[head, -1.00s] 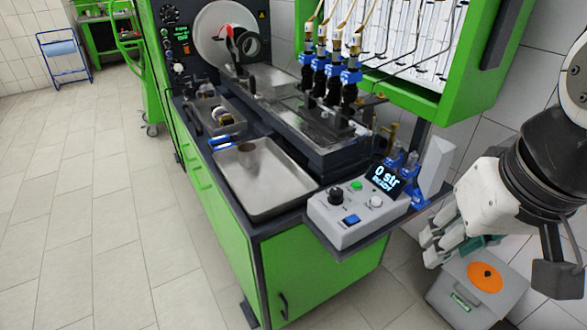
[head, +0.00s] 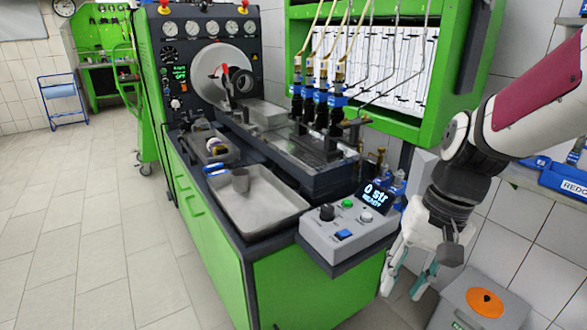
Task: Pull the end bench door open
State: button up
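The end bench door is the green panel (head: 318,288) on the near short end of the bench. It looks shut, flush with the dark frame. Its lower part is cut off by the picture's bottom edge, and its handle is not in view. My gripper (head: 406,287) hangs to the right of the door, beside the control box corner, with its fingers pointing down. The fingers, white with teal pads, are apart with nothing seen between them. The gripper does not appear to touch the door.
A grey control box (head: 348,232) on a shelf juts out above the door's right side. A grey bin with an orange lid disc (head: 484,302) stands on the floor at the right. A metal tray (head: 258,205) tops the bench. Tiled floor is clear at the left.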

jog(key=w+a+f+m+t+y+b, duration=0.2)
jog(key=w+a+f+m+y+b, duration=0.35)
jog(key=f, duration=1.45)
jog(key=w+a+f+m+t+y+b, duration=0.3)
jog(key=w+f+m+b, duration=0.4)
jog(key=f, duration=1.3)
jog(key=w+a+f+m+t+y+b, duration=0.2)
jog(key=w+f+m+y+b, duration=0.4)
jog(key=f, duration=1.3)
jog(key=shift+m, duration=0.55)
jog(key=x, duration=0.4)
jog(key=b+x, duration=0.1)
jog(key=x, duration=0.3)
jog(key=b+x, duration=0.1)
jog(key=x, duration=0.4)
jog(key=shift+s+f, duration=0.25)
jog(key=shift+f, duration=0.05)
grip_shut()
